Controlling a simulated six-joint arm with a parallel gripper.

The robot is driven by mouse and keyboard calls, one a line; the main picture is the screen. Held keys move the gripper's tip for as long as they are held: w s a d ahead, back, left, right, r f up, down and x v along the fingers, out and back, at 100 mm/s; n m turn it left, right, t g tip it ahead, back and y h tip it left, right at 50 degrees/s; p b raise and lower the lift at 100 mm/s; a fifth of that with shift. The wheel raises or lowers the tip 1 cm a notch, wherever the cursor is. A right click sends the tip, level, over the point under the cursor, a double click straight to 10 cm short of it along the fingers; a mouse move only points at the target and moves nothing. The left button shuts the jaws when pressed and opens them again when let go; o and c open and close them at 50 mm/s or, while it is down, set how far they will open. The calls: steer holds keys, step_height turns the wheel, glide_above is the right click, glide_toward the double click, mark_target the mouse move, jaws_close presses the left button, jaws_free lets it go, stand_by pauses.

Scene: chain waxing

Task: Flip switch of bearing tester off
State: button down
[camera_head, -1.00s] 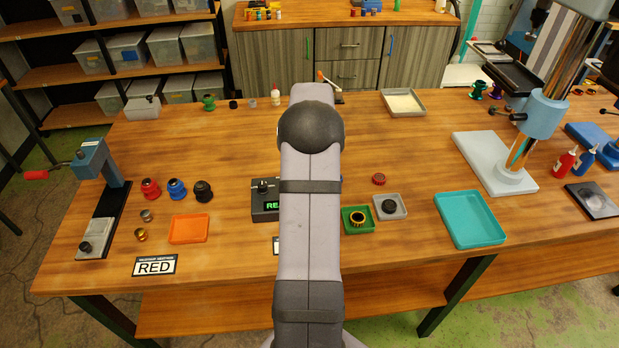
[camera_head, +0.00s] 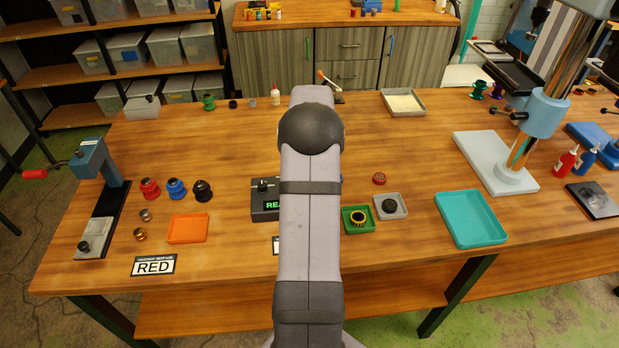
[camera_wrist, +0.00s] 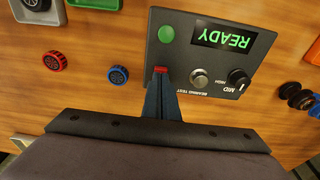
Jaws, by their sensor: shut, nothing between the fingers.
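The bearing tester (camera_head: 266,215) is a dark box on the table, partly hidden behind my arm in the head view. In the wrist view the tester (camera_wrist: 220,60) shows upside down, with a lit green READY display (camera_wrist: 224,38), a round green light or button (camera_wrist: 166,34), a silver round post (camera_wrist: 199,77) and a black knob (camera_wrist: 238,78). A small red part (camera_wrist: 160,69), seemingly the switch, shows at my fingertips. My gripper (camera_wrist: 161,78) is shut and empty, its tips at or just by this part. Contact cannot be told. The gripper is hidden in the head view.
A red cap (camera_wrist: 54,60) and a blue cap (camera_wrist: 118,74) lie beside the tester. A green tray (camera_head: 349,226) and a grey tray (camera_head: 402,211) stand to its right, an orange tray (camera_head: 187,228) to its left. Several dark and coloured bearings (camera_head: 176,189) stand further left.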

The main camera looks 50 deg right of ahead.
steer(key=shift+f, duration=0.4)
steer(key=shift+r, duration=0.1)
step_height(320, 180, up, 7)
steer(key=p, duration=0.5)
stand_by(0.6)
steer(key=shift+a, duration=0.1)
